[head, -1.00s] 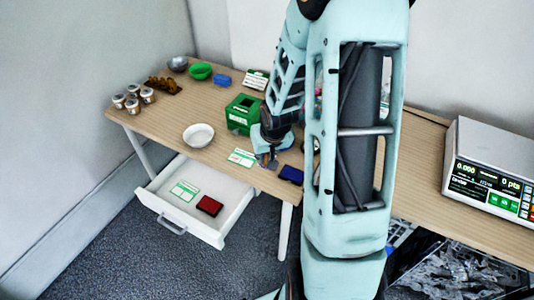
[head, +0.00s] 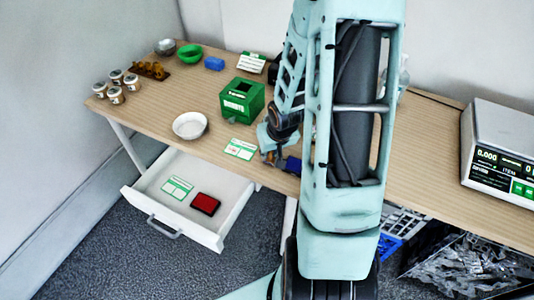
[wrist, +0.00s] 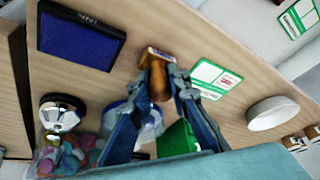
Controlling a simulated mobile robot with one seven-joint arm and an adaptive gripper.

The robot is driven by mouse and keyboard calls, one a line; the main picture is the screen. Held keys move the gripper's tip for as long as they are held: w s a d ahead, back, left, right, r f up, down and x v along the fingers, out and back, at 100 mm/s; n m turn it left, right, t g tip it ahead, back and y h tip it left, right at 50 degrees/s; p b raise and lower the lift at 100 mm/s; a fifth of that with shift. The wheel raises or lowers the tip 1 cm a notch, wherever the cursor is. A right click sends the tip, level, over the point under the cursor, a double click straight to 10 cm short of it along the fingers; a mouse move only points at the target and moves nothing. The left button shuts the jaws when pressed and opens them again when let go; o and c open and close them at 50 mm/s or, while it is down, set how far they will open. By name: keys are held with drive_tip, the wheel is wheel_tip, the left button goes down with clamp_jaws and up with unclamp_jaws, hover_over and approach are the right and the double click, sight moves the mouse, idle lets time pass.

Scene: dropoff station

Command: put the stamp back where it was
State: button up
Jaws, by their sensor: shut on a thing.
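My gripper (head: 272,157) is low over the front part of the wooden table, between a green-and-white card (head: 240,149) and a blue ink pad (head: 293,165). In the wrist view my gripper (wrist: 164,84) is shut on the stamp (wrist: 159,80), which has a brown wooden handle and a small block at its far end. I cannot tell whether the block touches the table. The blue ink pad (wrist: 80,38) lies to its left and the card (wrist: 215,78) to its right there.
An open drawer (head: 152,206) holds a card (head: 177,188) and a red ink pad (head: 205,204). A white bowl (head: 190,126) and green box (head: 242,100) stand behind the card. A silver bell (wrist: 62,112) and bag of coloured pieces (wrist: 70,155) show in the wrist view.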

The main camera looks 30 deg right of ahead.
drive_tip(key=shift+f, duration=0.15)
drive_tip(key=o, duration=0.4)
drive_tip(key=shift+f, duration=0.1)
drive_tip(key=o, duration=0.5)
drive_tip(key=shift+r, duration=0.5)
drive_tip(key=p+v, duration=0.6)
drive_tip(key=v, duration=0.5)
drive_tip(key=shift+s+d+r, duration=0.1)
drive_tip(key=shift+s+r, duration=0.1)
drive_tip(key=shift+s, duration=0.05)
